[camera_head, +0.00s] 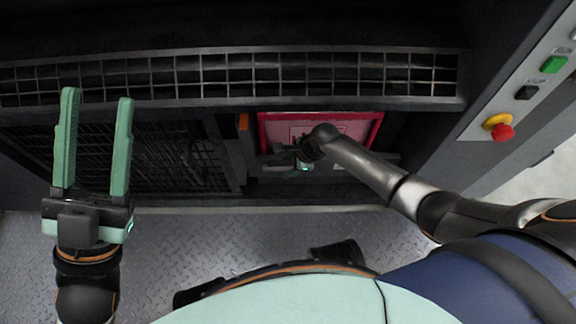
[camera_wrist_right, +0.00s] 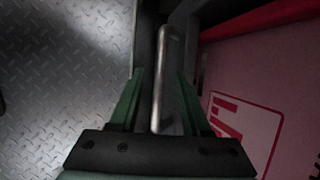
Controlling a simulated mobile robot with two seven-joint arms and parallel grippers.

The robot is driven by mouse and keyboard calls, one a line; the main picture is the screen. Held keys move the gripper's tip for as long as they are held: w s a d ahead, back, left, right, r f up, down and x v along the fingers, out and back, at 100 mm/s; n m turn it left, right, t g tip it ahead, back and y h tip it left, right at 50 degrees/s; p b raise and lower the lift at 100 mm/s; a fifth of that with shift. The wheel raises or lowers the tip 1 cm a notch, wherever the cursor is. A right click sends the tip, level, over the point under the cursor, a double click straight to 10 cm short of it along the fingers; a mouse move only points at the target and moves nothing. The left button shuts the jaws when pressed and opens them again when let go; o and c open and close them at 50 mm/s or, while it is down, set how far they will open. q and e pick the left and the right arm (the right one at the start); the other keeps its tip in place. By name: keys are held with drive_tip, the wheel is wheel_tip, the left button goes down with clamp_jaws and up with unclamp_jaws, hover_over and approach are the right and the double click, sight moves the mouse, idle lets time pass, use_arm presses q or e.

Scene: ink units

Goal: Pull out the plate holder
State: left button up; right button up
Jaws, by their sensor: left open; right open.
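The plate holder (camera_head: 352,130) shows in the head view as a pink panel in a red frame, set in an opening of the dark machine. In the right wrist view its pink face (camera_wrist_right: 240,75) with printed red marks fills the right side. A metal bar handle (camera_wrist_right: 166,85) runs between the fingers of my right gripper (camera_wrist_right: 160,82), which is open, one finger on each side. In the head view my right gripper (camera_head: 292,160) is at the panel's lower left, partly hidden by its own arm. My left gripper (camera_head: 97,100) is open and empty at the left.
A long metal grille (camera_head: 230,75) crosses above the opening, and a dark mesh panel (camera_head: 165,160) lies left of it. A control panel with a green button (camera_head: 553,64) and a red-and-yellow stop button (camera_head: 502,131) is at the right. Diamond-plate floor (camera_head: 230,235) lies below.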

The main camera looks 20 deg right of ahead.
clamp_jaws()
idle(1.4)
